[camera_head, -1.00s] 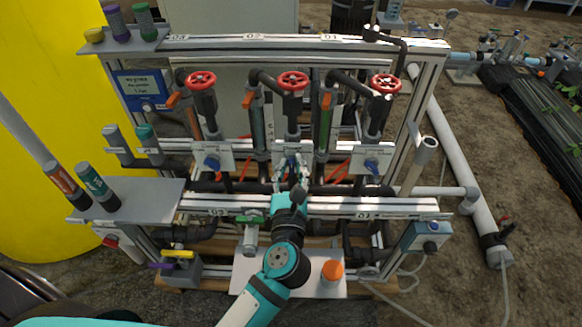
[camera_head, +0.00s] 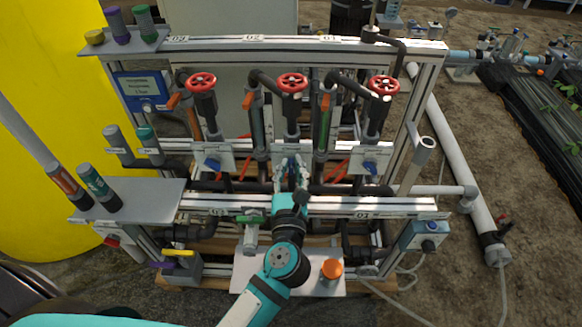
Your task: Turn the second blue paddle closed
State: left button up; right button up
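Three blue paddles sit on white plates along the middle rail of the skid. The left paddle (camera_head: 212,164) and the right paddle (camera_head: 371,167) show clearly. The second, middle paddle is at the fingers of my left gripper (camera_head: 290,172), which hides most of it, so its angle cannot be read. The gripper's fingers are up at the middle plate, and a bit of blue shows among them. Whether they are shut on the paddle or only around it is too small to tell. My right gripper is not in view.
Red handwheels (camera_head: 292,83) stand above the paddles. A lower white rail (camera_head: 390,206) runs in front, beneath my gripper. A grey shelf (camera_head: 150,195) with capped bottles stands at left. An orange-capped bottle (camera_head: 331,270) is beside my forearm. Open soil lies to the right.

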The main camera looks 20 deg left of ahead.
pick_arm(q)
jog(key=o, duration=0.3)
jog(key=shift+o, duration=0.2)
jog(key=v, duration=1.2)
